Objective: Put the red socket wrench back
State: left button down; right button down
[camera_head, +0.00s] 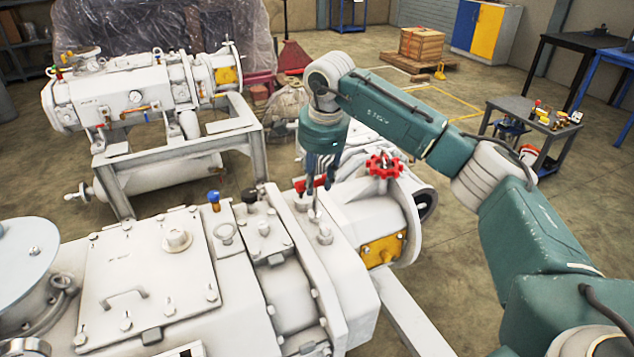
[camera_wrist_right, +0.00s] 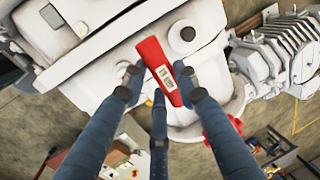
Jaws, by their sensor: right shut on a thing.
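The red socket wrench (camera_wrist_right: 160,70) is between the fingers of my right gripper (camera_wrist_right: 160,85) in the right wrist view. Its red body carries a small white label. In the head view the red wrench (camera_head: 311,183) shows below the right gripper (camera_head: 318,170), over the right part of the white vacuum machine. The right gripper points down and is shut on the wrench. A thin shaft seems to reach down from it towards the machine's bolts; I cannot tell whether it touches one. My left gripper is not in view.
A red handwheel (camera_head: 384,166) stands on the machine (camera_head: 350,215) just right of the right gripper. A grey work table (camera_head: 522,108) with small coloured items is at the right. A second machine (camera_head: 150,90) on a frame stands at the back left.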

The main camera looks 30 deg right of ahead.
jog(key=shift+f, duration=0.7)
jog(key=c, duration=1.3)
grip_release()
jog(key=shift+f, duration=0.1)
jog(key=shift+c, duration=0.2)
jog(key=b+v, duration=0.1)
jog(key=v, duration=1.1)
